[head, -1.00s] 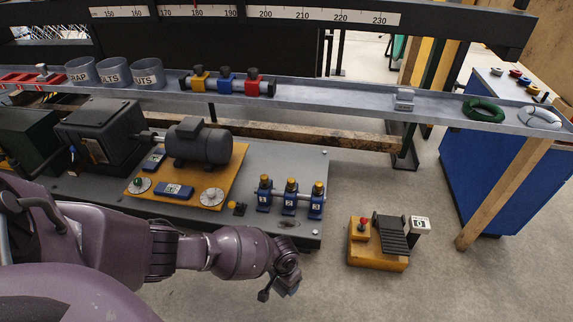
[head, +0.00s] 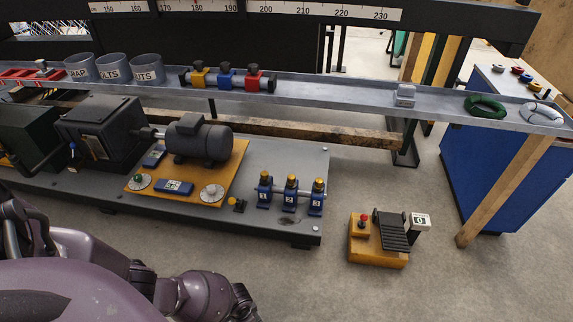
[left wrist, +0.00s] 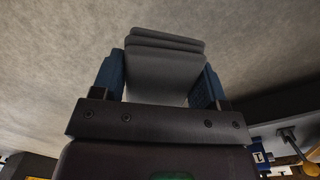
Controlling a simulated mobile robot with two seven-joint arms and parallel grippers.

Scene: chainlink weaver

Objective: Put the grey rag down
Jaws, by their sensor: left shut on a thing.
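The grey rag (left wrist: 165,68) is a folded stack of several layers. It shows in the left wrist view between the two blue fingers of my left gripper (left wrist: 160,82), which is shut on it. Its far folded edge sticks out past the fingertips, and bare concrete floor lies behind it. I cannot tell how high the rag is held. In the head view only part of my left arm shows at the bottom edge; the fingers and rag are not visible there. My right gripper is in neither view.
A grey machine bed (head: 280,215) carries a motor (head: 198,142) and blue numbered blocks (head: 290,195). A yellow foot pedal unit (head: 375,253) stands on the floor. A long metal shelf (head: 330,93) holds cups, coloured blocks and rings. Floor (head: 300,280) near the pedal is clear.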

